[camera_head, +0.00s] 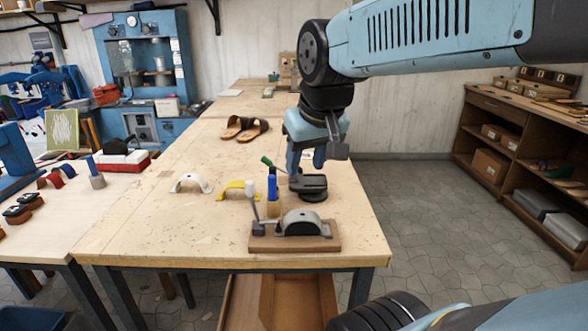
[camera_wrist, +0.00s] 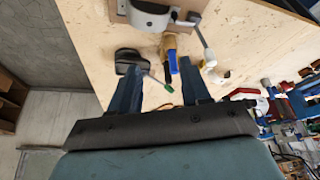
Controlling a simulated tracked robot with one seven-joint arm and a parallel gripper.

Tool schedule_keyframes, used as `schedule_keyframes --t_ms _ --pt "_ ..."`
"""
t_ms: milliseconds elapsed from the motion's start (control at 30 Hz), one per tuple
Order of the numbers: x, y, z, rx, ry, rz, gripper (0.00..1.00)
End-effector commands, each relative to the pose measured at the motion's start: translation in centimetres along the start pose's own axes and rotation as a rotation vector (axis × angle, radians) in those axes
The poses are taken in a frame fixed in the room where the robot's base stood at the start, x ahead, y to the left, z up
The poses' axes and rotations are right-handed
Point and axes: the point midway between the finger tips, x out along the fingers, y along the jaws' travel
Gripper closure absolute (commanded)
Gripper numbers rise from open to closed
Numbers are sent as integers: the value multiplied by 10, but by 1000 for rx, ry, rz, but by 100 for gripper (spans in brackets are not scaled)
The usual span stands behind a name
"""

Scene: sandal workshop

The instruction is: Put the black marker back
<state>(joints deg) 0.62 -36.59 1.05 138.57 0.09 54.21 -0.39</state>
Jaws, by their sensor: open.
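I cannot pick out a black marker for certain in either view. A small tan holder (camera_head: 272,207) stands on the table with an upright blue piece (camera_head: 272,186) in it. They also show in the wrist view, the holder (camera_wrist: 169,43) beside blue parts (camera_wrist: 185,66). A dark, low device (camera_head: 312,187) stands just behind and right of the holder. A thin stem with a green end (camera_head: 267,161) rises beside it; the green end (camera_wrist: 168,89) appears between my fingers in the wrist view. My gripper (camera_head: 306,167) is open, pointing down above the dark device, apparently empty.
A yellow arch (camera_head: 236,189), a white arch (camera_head: 191,182) and brown sandals (camera_head: 245,128) lie farther left and back. The table's front left is clear.

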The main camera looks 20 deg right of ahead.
Motion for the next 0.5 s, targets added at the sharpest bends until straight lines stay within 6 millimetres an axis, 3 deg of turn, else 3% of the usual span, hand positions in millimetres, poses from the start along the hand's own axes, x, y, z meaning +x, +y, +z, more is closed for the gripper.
schedule_keyframes --t_ms 200,500 --pt "-2 3 28 12 67 -6 53" --pt "-2 3 33 14 77 -7 53"
